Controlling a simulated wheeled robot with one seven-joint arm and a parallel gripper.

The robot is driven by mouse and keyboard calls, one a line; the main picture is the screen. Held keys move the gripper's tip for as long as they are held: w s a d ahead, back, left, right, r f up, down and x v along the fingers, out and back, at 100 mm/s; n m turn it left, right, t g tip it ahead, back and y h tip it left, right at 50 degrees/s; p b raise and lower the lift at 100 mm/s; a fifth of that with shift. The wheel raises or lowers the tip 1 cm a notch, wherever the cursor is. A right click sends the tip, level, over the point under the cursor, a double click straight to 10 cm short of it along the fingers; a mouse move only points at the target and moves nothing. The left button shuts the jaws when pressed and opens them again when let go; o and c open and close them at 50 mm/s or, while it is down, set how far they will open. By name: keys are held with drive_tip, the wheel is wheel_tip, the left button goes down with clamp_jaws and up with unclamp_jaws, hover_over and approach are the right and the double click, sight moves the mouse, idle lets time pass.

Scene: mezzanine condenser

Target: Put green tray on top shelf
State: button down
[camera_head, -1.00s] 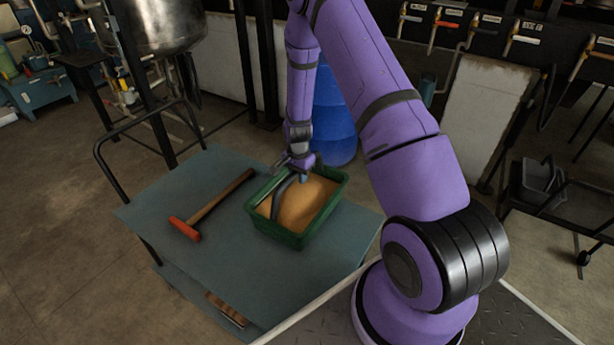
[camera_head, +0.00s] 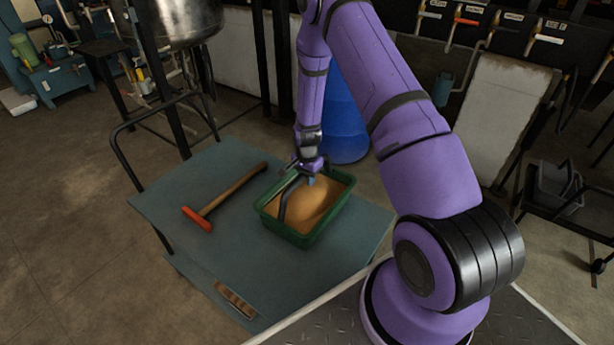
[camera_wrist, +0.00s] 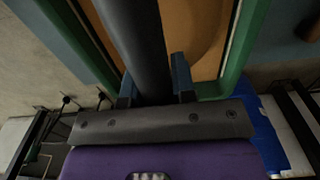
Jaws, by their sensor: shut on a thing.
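The green tray (camera_head: 292,237) is over the right part of a grey-blue cart's top (camera_head: 190,260); I cannot tell whether it touches the surface. It holds a tan rounded mass (camera_head: 310,205) and has a dark curved bar, like a handle (camera_head: 284,206), across it. My gripper (camera_head: 308,178) points down at the tray's far side. In the wrist view my gripper (camera_wrist: 154,82) is shut with its two blue-grey fingers on either side of the dark handle (camera_wrist: 145,45). The tray's green rim (camera_wrist: 238,60) shows beside it.
A hammer (camera_head: 232,194) with a red head lies on the cart top, left of the tray. A wooden-handled item (camera_head: 235,298) lies on the lower level. A blue barrel (camera_head: 345,125) stands behind the cart. Grey bins (camera_head: 558,187) stand at right. Floor at left is clear.

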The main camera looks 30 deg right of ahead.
drive_tip(key=c, duration=0.9)
unclamp_jaws()
drive_tip(key=shift+c, duration=0.2)
